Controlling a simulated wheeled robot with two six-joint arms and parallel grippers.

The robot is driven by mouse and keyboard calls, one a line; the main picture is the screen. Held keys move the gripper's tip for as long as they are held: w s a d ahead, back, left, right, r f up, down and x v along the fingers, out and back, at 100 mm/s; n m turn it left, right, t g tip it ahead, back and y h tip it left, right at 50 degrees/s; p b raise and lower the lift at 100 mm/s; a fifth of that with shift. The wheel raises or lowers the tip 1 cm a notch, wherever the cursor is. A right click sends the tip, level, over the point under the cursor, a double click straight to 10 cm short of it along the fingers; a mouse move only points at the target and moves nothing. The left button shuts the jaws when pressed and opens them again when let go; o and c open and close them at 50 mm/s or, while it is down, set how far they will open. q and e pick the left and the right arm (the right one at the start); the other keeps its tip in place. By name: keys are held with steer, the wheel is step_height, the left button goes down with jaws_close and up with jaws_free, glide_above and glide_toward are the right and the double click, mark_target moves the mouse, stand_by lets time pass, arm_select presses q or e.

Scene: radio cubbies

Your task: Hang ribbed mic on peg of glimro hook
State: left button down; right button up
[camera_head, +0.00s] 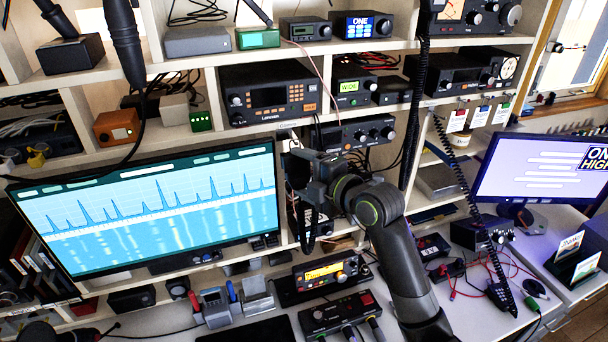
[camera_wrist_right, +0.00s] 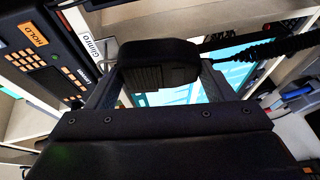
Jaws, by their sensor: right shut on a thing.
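My right gripper (camera_head: 303,172) is raised in front of the shelf upright, just right of the large spectrum screen. In the right wrist view, a black ribbed mic (camera_wrist_right: 155,68) sits between its two fingers, and the gripper is shut on it. A dark coiled cord (camera_wrist_right: 265,46) runs off to the right from beside the mic. A white label reading Glimro (camera_wrist_right: 97,46) is on the shelf edge just left of the mic. The mic is apart from the label in the picture. I cannot make out the hook's peg; the mic and gripper may hide it.
The spectrum screen (camera_head: 150,205) stands close left of the gripper. An orange-keyed radio (camera_head: 268,95) sits on the shelf above. A long coiled cord (camera_head: 462,180) hangs to the right. The desk below holds an amber-display radio (camera_head: 325,272) and other devices.

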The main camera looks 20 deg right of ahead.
stand_by(0.3)
steer(key=o, duration=0.9)
steer(key=shift+o, duration=1)
steer(key=shift+r, duration=0.2)
steer(key=shift+s, duration=0.1)
steer(key=shift+s, duration=0.1)
steer(key=p+v, duration=0.1)
steer(key=v, duration=1.6)
